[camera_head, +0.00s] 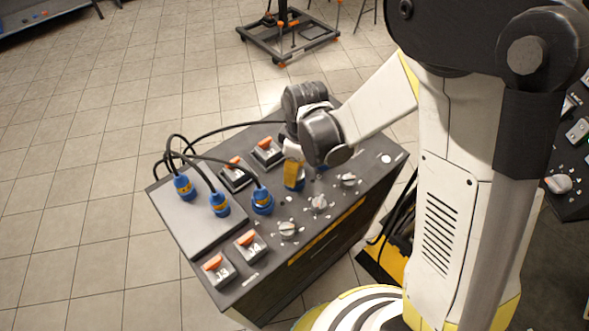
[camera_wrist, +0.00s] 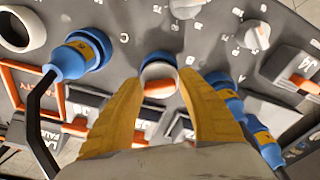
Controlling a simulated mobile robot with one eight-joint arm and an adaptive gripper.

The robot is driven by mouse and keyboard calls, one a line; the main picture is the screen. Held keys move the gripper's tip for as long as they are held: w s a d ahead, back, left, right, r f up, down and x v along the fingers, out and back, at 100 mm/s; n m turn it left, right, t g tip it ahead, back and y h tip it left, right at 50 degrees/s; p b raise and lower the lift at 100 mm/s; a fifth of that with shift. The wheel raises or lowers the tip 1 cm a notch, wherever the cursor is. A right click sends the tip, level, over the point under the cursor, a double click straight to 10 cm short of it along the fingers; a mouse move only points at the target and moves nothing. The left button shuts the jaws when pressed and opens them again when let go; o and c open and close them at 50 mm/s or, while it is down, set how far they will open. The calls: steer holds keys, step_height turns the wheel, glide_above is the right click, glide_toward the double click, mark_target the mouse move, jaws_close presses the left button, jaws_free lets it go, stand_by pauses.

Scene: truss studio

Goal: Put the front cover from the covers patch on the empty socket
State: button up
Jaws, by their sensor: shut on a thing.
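My gripper (camera_wrist: 160,84) has its two yellow fingers closed around a round white-rimmed piece (camera_wrist: 159,70), which I take to be the cover. A little orange shows at its lower side. A blue round socket rim (camera_wrist: 158,57) shows right behind the piece; I cannot tell whether the two touch. In the head view my gripper (camera_head: 294,176) points down over the control console, just right of a blue plug (camera_head: 262,198) in its socket. The piece is mostly hidden there.
The console top (camera_head: 318,228) carries several grey knobs (camera_head: 319,203) and orange-handled switches (camera_head: 249,241). A cabled blue plug (camera_wrist: 80,53) stands left of my fingers in the wrist view. A white ring (camera_wrist: 20,28) lies beyond it. Other cabled plugs (camera_head: 219,203) stand on a grey raised panel (camera_head: 195,222).

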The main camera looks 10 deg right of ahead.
steer(key=shift+f+b, duration=0.65)
steer(key=shift+f, duration=0.15)
steer(key=o, duration=1.5)
steer(key=shift+o, duration=0.2)
steer(key=shift+r+p, duration=3.35)
steer(key=shift+r, duration=1.25)
steer(key=shift+f, duration=0.1)
